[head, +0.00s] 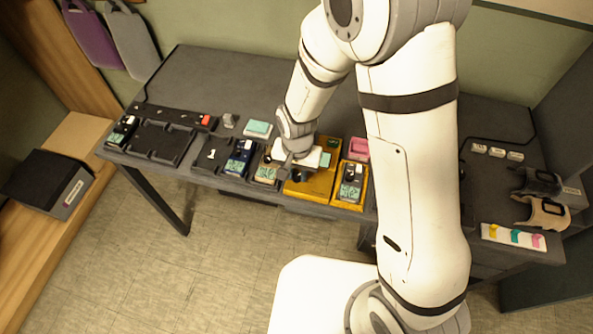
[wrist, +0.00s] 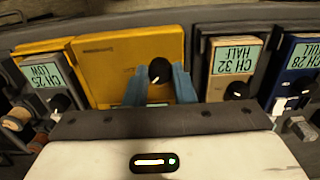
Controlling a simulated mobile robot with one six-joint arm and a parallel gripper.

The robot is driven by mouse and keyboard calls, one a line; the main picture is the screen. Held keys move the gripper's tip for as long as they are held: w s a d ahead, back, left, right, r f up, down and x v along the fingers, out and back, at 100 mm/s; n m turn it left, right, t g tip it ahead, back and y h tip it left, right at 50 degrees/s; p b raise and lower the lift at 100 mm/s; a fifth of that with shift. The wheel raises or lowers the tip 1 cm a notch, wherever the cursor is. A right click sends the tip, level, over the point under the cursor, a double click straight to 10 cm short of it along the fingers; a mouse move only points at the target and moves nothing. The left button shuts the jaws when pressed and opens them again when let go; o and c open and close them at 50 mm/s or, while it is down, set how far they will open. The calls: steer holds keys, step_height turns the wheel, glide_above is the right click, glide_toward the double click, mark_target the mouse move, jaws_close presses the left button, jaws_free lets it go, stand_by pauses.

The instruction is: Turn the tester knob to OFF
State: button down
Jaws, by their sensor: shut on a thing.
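The tester is a wide yellow box (wrist: 105,50) with a black knob (wrist: 160,70) in the wrist view. The knob's white mark points down and slightly left in that view; no OFF label is readable. My gripper (wrist: 159,82) has its blue fingers on either side of the knob, shut on it. In the head view the yellow tester (head: 322,184) stands at the table's front edge, with my gripper (head: 294,170) over its left part. The knob is hard to make out there.
Radio-like units stand close by: CH 25 LOW (wrist: 45,77), CH 32 HALF (wrist: 236,60) and CH 28 FULL (wrist: 304,56) in the wrist view. A pink block (head: 357,148) sits behind the tester. The dark table (head: 225,75) has free room at the back.

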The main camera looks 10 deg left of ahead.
mark_target(297, 175)
steer(key=shift+n, duration=0.4)
steer(key=n+b, duration=0.2)
steer(key=n, duration=0.1)
steer(key=shift+f, duration=0.1)
steer(key=n+b, duration=0.2)
steer(key=n, duration=0.3)
steer(key=shift+n, duration=0.3)
steer(key=c, duration=1.2)
jaws_free()
step_height(297, 175, up, 8)
